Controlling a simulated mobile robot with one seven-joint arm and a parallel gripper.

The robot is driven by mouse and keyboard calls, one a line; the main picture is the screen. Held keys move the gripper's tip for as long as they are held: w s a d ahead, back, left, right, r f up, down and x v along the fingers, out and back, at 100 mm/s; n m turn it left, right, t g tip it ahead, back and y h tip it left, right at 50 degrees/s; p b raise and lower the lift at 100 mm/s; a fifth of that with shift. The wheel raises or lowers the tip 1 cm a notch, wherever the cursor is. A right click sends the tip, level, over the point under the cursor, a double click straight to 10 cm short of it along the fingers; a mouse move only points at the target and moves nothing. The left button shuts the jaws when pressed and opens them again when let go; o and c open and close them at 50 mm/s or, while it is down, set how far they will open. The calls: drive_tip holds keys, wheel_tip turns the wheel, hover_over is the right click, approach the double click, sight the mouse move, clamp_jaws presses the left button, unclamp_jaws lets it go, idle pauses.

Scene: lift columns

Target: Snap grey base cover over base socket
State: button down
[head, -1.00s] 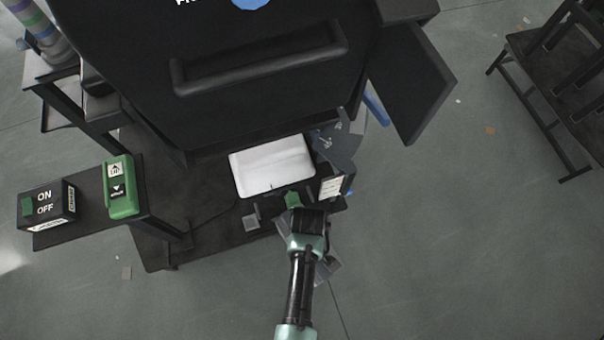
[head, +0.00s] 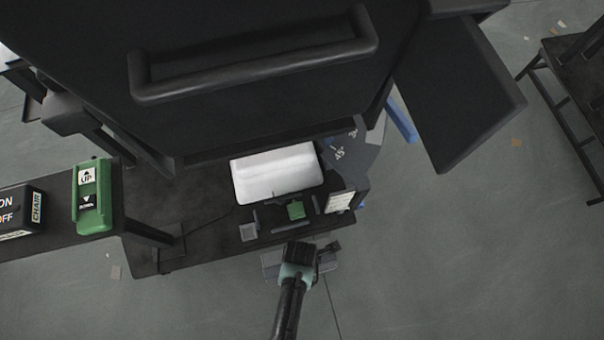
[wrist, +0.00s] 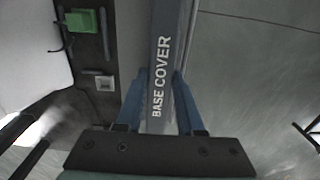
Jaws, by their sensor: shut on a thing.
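My gripper (wrist: 160,82) is shut on the long grey base cover (wrist: 163,52), its blue fingers on both sides of it. White letters on the cover read BASE COVER. In the head view my gripper (head: 299,256) hangs just in front of the dark platform's front edge. Grey ends of the cover (head: 272,266) show on both sides of it; its middle is hidden. A green block (head: 296,210) sits between dark rails on the platform and also shows in the wrist view (wrist: 84,21). I cannot tell which part is the base socket. The cover is apart from the green block.
A white panel (head: 276,173) lies behind the green block. A small grey square (head: 248,232) is left of it and a white label block (head: 340,201) right. A dark cabinet with a handle (head: 255,60) overhangs the back. Open floor (head: 440,270) lies to the right.

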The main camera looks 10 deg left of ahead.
drive_tip(key=w+a+f+b, duration=0.2)
drive_tip(key=w+a+b, duration=0.1)
drive_tip(key=w+b, duration=0.5)
drive_tip(key=w+a+f+b, duration=0.3)
drive_tip(key=w+b, duration=0.6)
drive_tip(key=b, duration=0.3)
drive_tip(key=shift+w+a+f, duration=0.25)
drive_tip(key=shift+w+a, duration=0.05)
drive_tip(key=shift+a, duration=0.4)
drive_tip(key=shift+d+f, duration=0.1)
drive_tip(key=shift+f, duration=0.45)
idle(1.7)
drive_tip(key=shift+c, duration=2.2)
unclamp_jaws()
drive_tip(key=o, duration=0.4)
drive_tip(key=shift+o, duration=0.2)
drive_tip(key=shift+r+p, duration=0.1)
drive_tip(key=shift+p, duration=0.25)
